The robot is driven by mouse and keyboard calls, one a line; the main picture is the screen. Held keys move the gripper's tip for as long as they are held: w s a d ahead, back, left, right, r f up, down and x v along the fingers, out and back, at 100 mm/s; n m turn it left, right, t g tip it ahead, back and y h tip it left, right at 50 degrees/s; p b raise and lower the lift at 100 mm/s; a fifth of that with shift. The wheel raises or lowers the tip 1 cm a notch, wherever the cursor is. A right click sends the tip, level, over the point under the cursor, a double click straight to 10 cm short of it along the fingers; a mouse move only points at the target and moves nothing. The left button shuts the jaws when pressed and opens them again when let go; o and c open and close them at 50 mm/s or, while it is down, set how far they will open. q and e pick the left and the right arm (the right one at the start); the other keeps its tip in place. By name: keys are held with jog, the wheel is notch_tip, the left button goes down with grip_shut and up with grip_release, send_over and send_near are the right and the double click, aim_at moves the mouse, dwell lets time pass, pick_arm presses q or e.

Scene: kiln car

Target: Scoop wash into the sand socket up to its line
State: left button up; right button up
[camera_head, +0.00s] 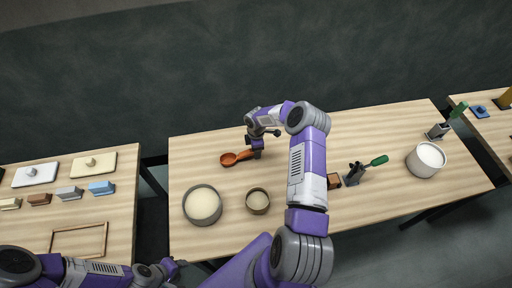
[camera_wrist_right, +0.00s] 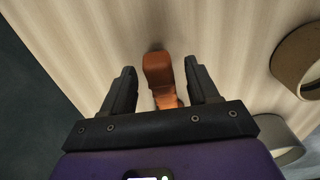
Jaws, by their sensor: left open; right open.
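An orange scoop (camera_head: 229,159) lies on the middle table, bowl to the left. My right gripper (camera_head: 257,153) is at its handle; in the right wrist view the open fingers (camera_wrist_right: 161,85) stand either side of the orange handle (camera_wrist_right: 158,70), apart from it. A grey bowl (camera_head: 187,212) of pale material and a smaller brown cup (camera_head: 257,209) of pale material stand in front. A white pot (camera_head: 424,172) of white material stands at the right. I cannot tell which is wash or sand socket, and no line shows. My left gripper (camera_head: 172,268) is open and empty at the lower left.
A green-handled tool (camera_head: 376,160) in a dark holder (camera_head: 354,175) and a small brown block (camera_head: 334,181) stand mid-table. Another green-handled tool (camera_head: 440,130) stands behind the pot. The left table (camera_head: 115,215) carries slabs, blocks and a wooden frame (camera_head: 79,240). The table's back left is clear.

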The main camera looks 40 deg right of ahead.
jog(key=shift+f+b, duration=0.8)
jog(key=shift+f, duration=1.2)
grip_shut()
jog(key=shift+r+p, duration=1.6)
jog(key=shift+r, duration=1.9)
